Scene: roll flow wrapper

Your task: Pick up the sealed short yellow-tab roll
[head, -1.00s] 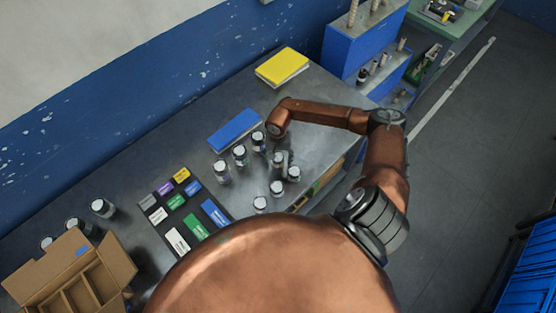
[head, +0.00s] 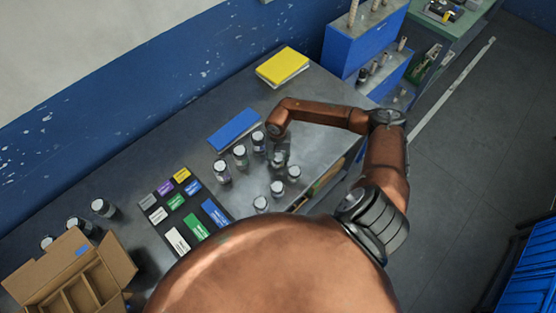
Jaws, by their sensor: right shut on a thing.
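My right arm reaches in from the right, and its wrist bends down over a group of rolls. My right gripper (head: 280,156) is small and dark below the wrist, shut on a short white-topped roll that it mostly hides. I cannot make out a yellow tab or a seal on it. Other rolls stand upright close by: one to the left (head: 258,142), one below right (head: 294,173) and one below (head: 277,189). My left gripper is not in view.
A mat with coloured labels (head: 187,205) lies left of the rolls. A blue book (head: 234,130) and a yellow book (head: 282,66) lie behind. An open cardboard box (head: 110,258) with dividers stands at lower left. Bare grey table lies between the mat and wall.

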